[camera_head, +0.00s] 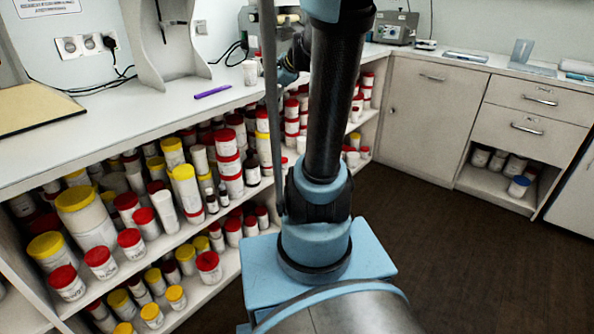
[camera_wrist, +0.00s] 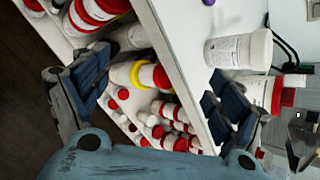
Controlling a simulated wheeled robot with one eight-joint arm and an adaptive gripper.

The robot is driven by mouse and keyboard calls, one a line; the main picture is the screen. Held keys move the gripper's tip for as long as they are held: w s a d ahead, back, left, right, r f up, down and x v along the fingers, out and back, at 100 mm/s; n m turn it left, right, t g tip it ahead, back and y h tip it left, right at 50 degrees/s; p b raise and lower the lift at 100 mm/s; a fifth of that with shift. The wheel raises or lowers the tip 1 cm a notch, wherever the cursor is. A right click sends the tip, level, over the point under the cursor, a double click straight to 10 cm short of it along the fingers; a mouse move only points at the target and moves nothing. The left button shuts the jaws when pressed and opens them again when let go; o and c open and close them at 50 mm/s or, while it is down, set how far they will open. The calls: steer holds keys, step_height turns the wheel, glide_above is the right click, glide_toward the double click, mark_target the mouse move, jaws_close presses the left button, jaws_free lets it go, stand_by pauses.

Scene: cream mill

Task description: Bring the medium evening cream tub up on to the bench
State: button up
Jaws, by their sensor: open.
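Many white tubs with red or yellow lids stand on the shelves under the bench (camera_head: 130,125). I cannot tell which is the medium evening cream tub, as labels are too small to read. My gripper (camera_head: 289,68) is at the bench's front edge, partly hidden behind my arm in the head view. In the wrist view my gripper (camera_wrist: 157,68) has its fingers spread apart and holds nothing. The bench edge and shelved tubs with red lids (camera_wrist: 165,108) and a yellow lid (camera_wrist: 121,75) show between and beyond the fingers. A white tub (camera_wrist: 238,51) stands on the bench top beside the right finger.
A purple pen (camera_head: 212,91) lies on the bench, with clear surface around it. A white stand (camera_head: 165,45) and a board (camera_head: 38,108) are at the left. Cabinets (camera_head: 432,115) stand at the back right. The dark floor (camera_head: 440,240) is free at the right.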

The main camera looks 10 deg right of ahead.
steer(key=s+d+f+n+g+h, duration=0.1)
steer(key=s+f+n+g+h, duration=0.1)
steer(key=s+f+n, duration=0.3)
steer(key=s+d+f+n+g+h, duration=0.1)
steer(key=s+f+n, duration=0.4)
steer(key=s, duration=0.9)
steer(key=s+d+f+n+g+h, duration=0.1)
steer(key=s+f+n+g+h, duration=0.1)
steer(key=s+f+n, duration=0.4)
steer(key=s+n, duration=0.2)
steer(key=s, duration=0.2)
steer(key=shift+s+d+n+g+h, duration=0.15)
steer(key=shift+d+n+g+h, duration=0.15)
steer(key=shift+d+n+g, duration=0.1)
steer(key=shift+a+f, duration=0.1)
steer(key=shift+w+f, duration=0.2)
steer(key=shift+w, duration=0.25)
